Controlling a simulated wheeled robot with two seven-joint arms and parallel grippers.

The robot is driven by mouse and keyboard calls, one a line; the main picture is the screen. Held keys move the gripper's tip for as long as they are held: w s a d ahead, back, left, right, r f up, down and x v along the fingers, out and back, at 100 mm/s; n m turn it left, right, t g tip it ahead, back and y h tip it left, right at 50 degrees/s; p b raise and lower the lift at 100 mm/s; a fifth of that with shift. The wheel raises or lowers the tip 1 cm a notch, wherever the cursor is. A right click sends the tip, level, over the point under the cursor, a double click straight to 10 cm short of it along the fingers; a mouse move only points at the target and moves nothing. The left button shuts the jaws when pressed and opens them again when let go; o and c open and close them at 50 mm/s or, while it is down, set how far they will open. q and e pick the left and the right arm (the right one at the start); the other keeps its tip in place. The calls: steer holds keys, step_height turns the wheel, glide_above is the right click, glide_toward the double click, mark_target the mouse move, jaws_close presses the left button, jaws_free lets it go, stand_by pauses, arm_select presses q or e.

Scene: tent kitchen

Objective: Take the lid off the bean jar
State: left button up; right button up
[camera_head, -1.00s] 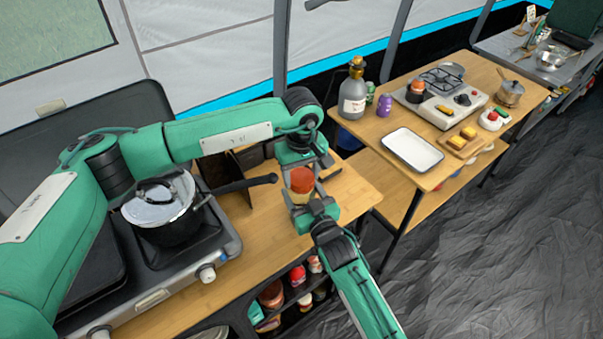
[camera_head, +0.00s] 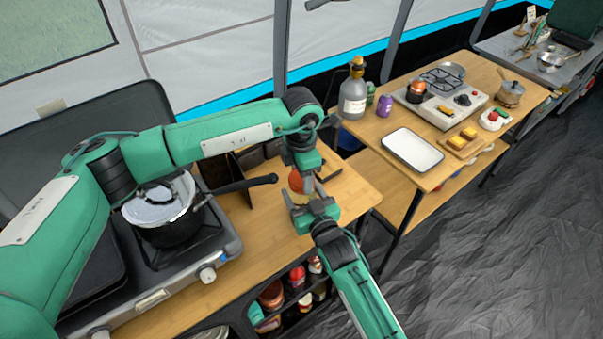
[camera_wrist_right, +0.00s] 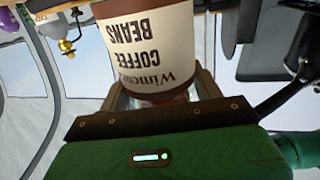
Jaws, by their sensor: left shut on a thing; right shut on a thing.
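The bean jar (camera_head: 297,184) shows reddish-brown between my two grippers above the wooden counter in the head view. In the right wrist view its cream label (camera_wrist_right: 150,50) reads "COFFEE BEANS" upside down. My right gripper (camera_head: 312,209) comes from the lower right and is shut on the jar body; its fingers also flank the jar in the right wrist view (camera_wrist_right: 163,92). My left gripper (camera_head: 303,170) reaches down from above and is shut at the jar's top, on the lid. The lid is mostly hidden by the left gripper, so I cannot tell whether it is apart from the jar.
A pot (camera_head: 170,215) with a glass lid stands on the stove (camera_head: 150,299) at left, its handle pointing towards the jar. A second table at right holds a white tray (camera_head: 412,150), a grey bottle (camera_head: 353,95) and a small burner (camera_head: 440,106). A shelf with several jars is below.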

arm_select(q)
steer(key=n, duration=1.8)
steer(key=shift+n, duration=0.4)
steer(key=n, duration=0.6)
steer(key=shift+r, duration=0.15)
steer(key=shift+r, duration=1.05)
steer(key=shift+r, duration=2)
arm_select(e)
steer(key=o, duration=2)
steer(key=shift+c, duration=0.2)
